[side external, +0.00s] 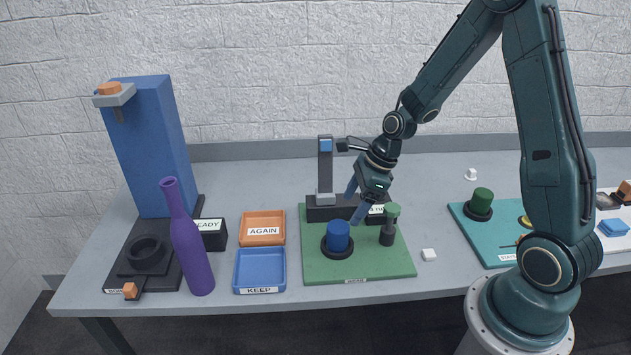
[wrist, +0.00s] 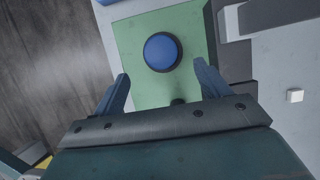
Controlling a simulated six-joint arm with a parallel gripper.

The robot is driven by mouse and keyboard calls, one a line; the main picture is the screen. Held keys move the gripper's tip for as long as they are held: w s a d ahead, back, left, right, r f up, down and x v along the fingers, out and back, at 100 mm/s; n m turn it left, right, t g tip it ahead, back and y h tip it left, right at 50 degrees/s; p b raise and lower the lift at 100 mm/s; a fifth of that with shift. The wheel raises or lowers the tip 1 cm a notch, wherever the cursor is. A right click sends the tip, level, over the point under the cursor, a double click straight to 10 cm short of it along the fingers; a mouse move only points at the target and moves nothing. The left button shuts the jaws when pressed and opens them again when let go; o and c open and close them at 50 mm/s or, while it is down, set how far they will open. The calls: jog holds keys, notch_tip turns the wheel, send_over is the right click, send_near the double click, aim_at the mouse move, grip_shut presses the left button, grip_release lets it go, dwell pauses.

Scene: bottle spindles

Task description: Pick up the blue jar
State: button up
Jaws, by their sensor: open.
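The blue jar (side external: 338,236) stands upright in a black ring holder on the green mat (side external: 390,266). In the wrist view the jar (wrist: 161,52) shows from above as a blue disc with a dark rim, ahead of the fingers and roughly centred between them. My gripper (side external: 356,204) is above and to the right of the jar in the side view, tilted, with its fingers apart and nothing between them. Both blue-grey fingers also show in the wrist view (wrist: 160,90). The gripper is not touching the jar.
A dark stand with a grey post (side external: 325,170) rises behind the jar. A green-topped black piece (side external: 388,235) stands close to its right. A purple bottle (side external: 189,240), a blue KEEP tray (side external: 260,283) and an orange AGAIN tray (side external: 262,216) are to the left.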

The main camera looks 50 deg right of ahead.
aim_at(340, 226)
jog(key=shift+x, duration=2.8)
jog(key=shift+x, duration=2.6)
jog(key=shift+c, duration=0.4)
jog(key=c, duration=1.1)
